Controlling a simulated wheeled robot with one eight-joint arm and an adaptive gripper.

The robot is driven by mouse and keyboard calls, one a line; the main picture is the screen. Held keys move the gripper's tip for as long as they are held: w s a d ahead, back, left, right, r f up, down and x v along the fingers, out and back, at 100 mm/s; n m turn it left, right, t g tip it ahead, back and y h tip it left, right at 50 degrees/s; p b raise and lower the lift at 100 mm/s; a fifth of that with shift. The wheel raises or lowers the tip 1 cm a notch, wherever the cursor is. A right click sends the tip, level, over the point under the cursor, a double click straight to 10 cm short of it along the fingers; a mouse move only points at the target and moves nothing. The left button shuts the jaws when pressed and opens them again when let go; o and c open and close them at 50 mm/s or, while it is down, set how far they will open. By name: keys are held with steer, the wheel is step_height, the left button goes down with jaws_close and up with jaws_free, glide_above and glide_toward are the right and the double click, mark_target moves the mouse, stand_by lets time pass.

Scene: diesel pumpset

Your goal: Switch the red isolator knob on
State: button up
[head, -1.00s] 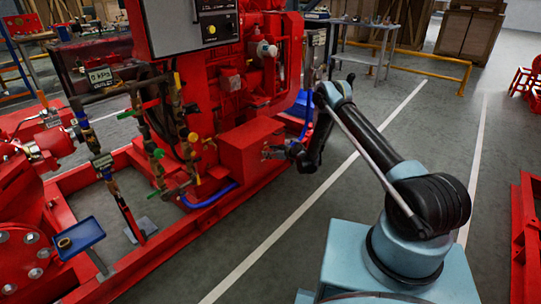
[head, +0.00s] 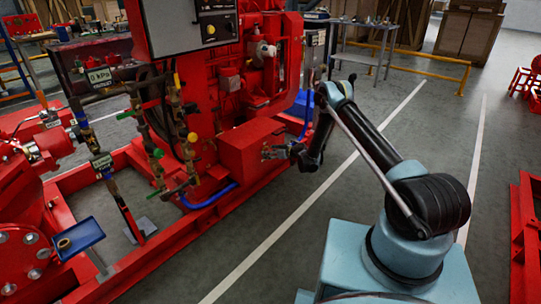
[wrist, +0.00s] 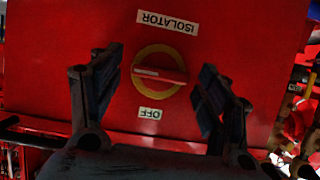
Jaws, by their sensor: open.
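The red isolator knob (wrist: 160,76) shows in the wrist view on the flat face of a red box, inside a yellow ring. Its bar handle lies nearly level across the picture. A white ISOLATOR label (wrist: 167,22) is above it and a white OFF label (wrist: 150,113) below it, both upside down. My gripper (wrist: 158,82) is open, with one dark finger left and one right of the knob, apart from the handle in the picture. In the head view my gripper (head: 276,152) is beside the red box (head: 245,150); the knob cannot be made out there.
The red engine (head: 235,85) and a grey control panel (head: 185,25) stand behind the box. Pipes with coloured valve handles (head: 175,130) are left of it. A blue tray (head: 80,236) stands at front left. The grey floor (head: 300,235) right of the red base frame is open.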

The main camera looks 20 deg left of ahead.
steer(key=v, duration=0.7)
steer(key=shift+d+f, duration=0.1)
